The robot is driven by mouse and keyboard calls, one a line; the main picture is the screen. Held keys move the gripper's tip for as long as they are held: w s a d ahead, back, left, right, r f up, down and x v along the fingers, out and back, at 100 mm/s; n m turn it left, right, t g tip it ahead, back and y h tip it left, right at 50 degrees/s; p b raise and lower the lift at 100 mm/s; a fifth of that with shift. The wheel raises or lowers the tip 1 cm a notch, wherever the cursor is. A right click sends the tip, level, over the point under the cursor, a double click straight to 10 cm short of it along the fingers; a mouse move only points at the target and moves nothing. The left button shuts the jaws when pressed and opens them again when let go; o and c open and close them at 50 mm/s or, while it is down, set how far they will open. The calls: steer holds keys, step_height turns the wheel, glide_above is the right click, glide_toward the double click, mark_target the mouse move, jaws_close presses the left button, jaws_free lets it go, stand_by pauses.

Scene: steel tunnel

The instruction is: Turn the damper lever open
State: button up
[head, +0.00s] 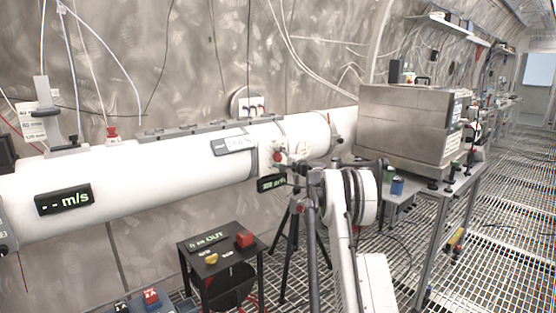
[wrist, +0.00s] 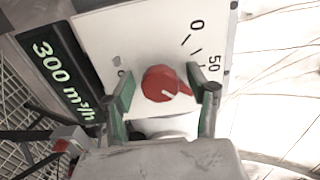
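A red round knob (wrist: 163,85) with a white pointer mark sits on a white dial plate (wrist: 140,35) marked 0 and 50. My gripper (wrist: 160,90) is open, with one green-padded finger on each side of the knob. A gap shows at the left finger; I cannot tell if the right finger touches. In the head view the knob (head: 279,156) is small on the white duct (head: 150,175), partly crowded by my arm. A grey upright lever-like handle (head: 43,100) stands on the duct at the far left; I cannot tell for certain that it is the damper lever.
A display (wrist: 62,75) reads 300 m³/h beside the dial. Another display (head: 64,199) on the duct shows dashes and m/s. A steel box (head: 405,125) stands on a bench at the right.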

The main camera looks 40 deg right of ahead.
steer(key=s, duration=1.2)
stand_by(0.5)
steer(key=a+r+n+g+y, duration=0.15)
steer(key=a+r, duration=0.25)
steer(key=a, duration=0.6)
steer(key=a+r+n+g+y, duration=0.1)
steer(key=a+r+n+g, duration=0.2)
steer(key=a, duration=0.7)
steer(key=s+a+r+n+g+p, duration=0.1)
steer(key=s+a+n, duration=0.15)
steer(key=a, duration=0.45)
steer(key=s+a+r+n, duration=0.1)
steer(key=s+a+r, duration=0.1)
steer(key=s+a, duration=0.3)
steer(key=s+a+r+n+g+p, duration=0.1)
steer(key=s+a, duration=0.1)
steer(key=a, duration=0.6)
steer(key=s+a+f+n+g, duration=0.25)
steer(key=s+a+n, duration=0.25)
steer(key=s+a, duration=1.1)
steer(key=s+f+n+g+h, duration=0.1)
steer(key=s+f+n, duration=0.1)
steer(key=s, duration=0.7)
steer(key=s+a+f+n+g+h+p, duration=0.1)
steer(key=s+f, duration=0.4)
steer(key=s, duration=0.5)
steer(key=shift+s+a+f+n+h+p, duration=0.2)
steer(key=shift+n+h+p, duration=0.1)
steer(key=shift+n+h, duration=0.2)
